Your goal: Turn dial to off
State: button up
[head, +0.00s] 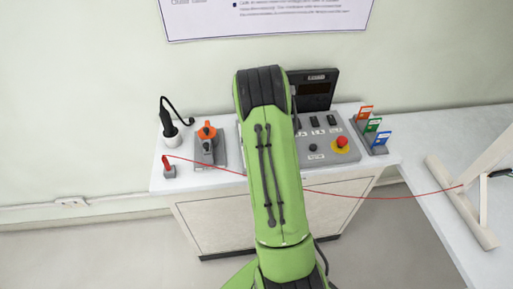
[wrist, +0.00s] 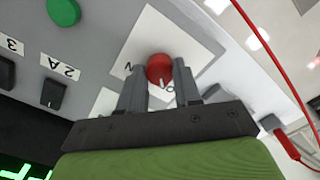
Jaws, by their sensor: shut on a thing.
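A round red dial (wrist: 159,67) sits on a white label plate (wrist: 152,30) of the grey control panel. In the wrist view, my gripper (wrist: 160,75) has one finger on each side of the dial and is shut on it. A small white mark shows on the dial's lower edge. Part of the plate's lettering shows beside the dial, an N to its left and an O below it; the rest is hidden by my fingers. In the head view my green arm hides the dial and my gripper; the panel (head: 347,155) shows to its right.
The panel also carries a green button (wrist: 63,11), black switches (wrist: 53,93) and a yellow-based red stop button (head: 341,144). A red cable (head: 375,198) hangs across the bench front. An orange-handled device (head: 206,133), a black tool in a cup (head: 169,130) and coloured tags (head: 373,125) stand nearby.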

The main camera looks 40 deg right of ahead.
jog(key=shift+w, duration=0.1)
jog(key=o, duration=1)
jog(key=shift+o, duration=0.2)
notch_tip(320, 180, up, 16)
jog(key=p, duration=0.2)
jog(key=shift+p, duration=0.3)
